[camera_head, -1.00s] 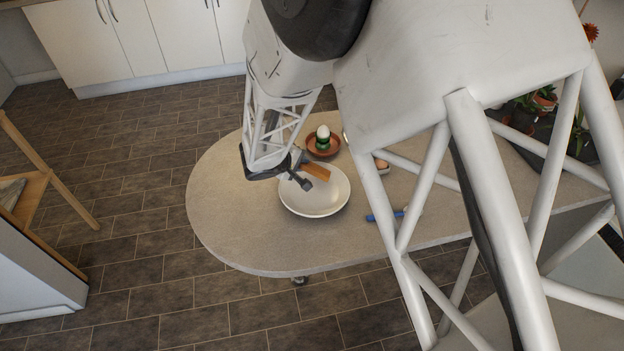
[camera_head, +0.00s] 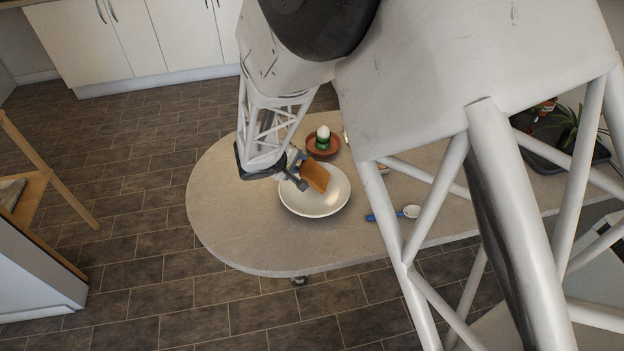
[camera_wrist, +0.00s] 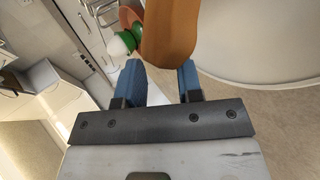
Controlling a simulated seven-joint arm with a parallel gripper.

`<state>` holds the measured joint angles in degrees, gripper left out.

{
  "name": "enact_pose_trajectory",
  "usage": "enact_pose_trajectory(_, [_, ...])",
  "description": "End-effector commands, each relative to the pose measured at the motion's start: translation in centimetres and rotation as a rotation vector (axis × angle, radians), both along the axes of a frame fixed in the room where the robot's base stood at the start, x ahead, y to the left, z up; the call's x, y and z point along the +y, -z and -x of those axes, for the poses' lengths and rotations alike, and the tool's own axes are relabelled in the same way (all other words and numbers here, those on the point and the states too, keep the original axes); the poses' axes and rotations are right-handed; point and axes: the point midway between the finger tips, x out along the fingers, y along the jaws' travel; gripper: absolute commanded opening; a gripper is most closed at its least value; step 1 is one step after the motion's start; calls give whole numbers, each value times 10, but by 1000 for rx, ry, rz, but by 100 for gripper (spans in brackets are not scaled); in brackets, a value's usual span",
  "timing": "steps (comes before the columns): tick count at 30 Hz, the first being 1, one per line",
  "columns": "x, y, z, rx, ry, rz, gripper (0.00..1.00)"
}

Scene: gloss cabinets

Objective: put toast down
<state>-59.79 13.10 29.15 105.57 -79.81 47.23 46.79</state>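The toast (camera_head: 315,177) is a brown slice, tilted over the white plate (camera_head: 325,206); I cannot tell whether it rests on the plate. My gripper (camera_head: 298,173) is at the plate's upper left edge, just left of the toast. In the wrist view my gripper (camera_wrist: 160,72) has its two blue-padded fingers spread with a clear gap between them. The toast (camera_wrist: 168,35) lies just beyond the fingertips, close to the right one. The plate (camera_wrist: 265,35) fills the upper right there.
A brown dish (camera_head: 322,153) with an egg in a green cup (camera_head: 323,138) stands behind the plate. A blue-handled spoon (camera_head: 395,214) lies to the right. The rounded left end of the table (camera_head: 230,215) is clear. A plant tray (camera_head: 560,150) sits at the far right.

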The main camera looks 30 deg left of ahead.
Motion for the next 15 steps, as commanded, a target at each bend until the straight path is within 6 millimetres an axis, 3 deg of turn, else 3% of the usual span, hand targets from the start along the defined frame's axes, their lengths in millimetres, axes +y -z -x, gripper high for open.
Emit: enact_pose_trajectory(15, [7, -29, 33, 0, -1, -1, 33])
